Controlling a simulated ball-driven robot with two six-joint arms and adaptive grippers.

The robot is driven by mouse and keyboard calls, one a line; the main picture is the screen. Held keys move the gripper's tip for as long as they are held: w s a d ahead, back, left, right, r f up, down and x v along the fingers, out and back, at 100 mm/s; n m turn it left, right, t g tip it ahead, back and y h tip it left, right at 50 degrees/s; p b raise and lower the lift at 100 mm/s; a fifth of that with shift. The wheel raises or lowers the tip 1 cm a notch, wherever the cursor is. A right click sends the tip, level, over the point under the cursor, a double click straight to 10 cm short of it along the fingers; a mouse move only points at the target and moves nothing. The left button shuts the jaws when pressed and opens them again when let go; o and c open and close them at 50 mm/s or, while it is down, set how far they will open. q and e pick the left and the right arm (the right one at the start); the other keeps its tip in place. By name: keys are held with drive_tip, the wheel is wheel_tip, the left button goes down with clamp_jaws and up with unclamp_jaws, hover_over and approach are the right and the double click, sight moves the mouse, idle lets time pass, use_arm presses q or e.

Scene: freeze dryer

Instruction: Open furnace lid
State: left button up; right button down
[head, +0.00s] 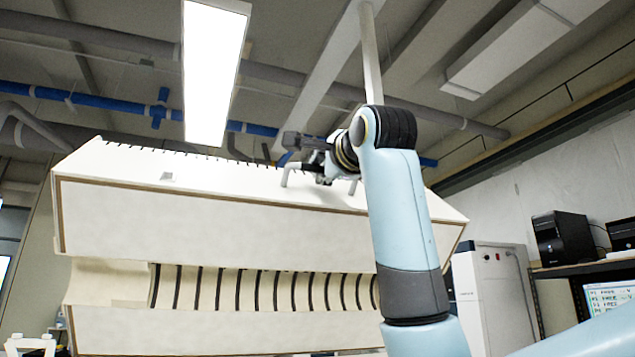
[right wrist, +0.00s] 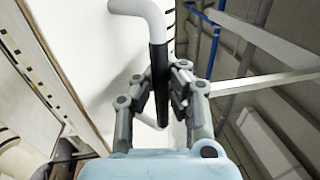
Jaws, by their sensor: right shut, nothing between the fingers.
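The furnace lid (head: 210,225) is a long pale box with a row of dark slots along its top edge. It stands raised and tilted, and a curved inner lining (head: 265,290) with dark ribs shows below it. A grey bent handle (head: 289,170) sticks out from the lid. My right gripper (head: 312,167) is at this handle, with its jaws shut. In the right wrist view, the handle's black grip (right wrist: 158,65) lies in line with the fingertips (right wrist: 163,86); I cannot tell whether they touch. My left gripper is not in view.
A white cabinet (head: 490,300) stands right of the furnace. A dark shelf (head: 590,270) at the far right holds a black computer (head: 558,238), with a lit screen (head: 610,295) below. Ceiling lamps, beams and blue pipes (head: 90,98) are overhead.

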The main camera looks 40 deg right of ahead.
drive_tip(key=shift+s+a+f, duration=0.1)
drive_tip(key=shift+s+f, duration=0.15)
drive_tip(key=shift+s, duration=0.1)
drive_tip(key=c, duration=1.4)
unclamp_jaws()
drive_tip(key=shift+o, duration=0.2)
drive_tip(key=v, duration=1.2)
drive_tip(key=shift+f, duration=0.2)
drive_tip(key=shift+w, duration=0.1)
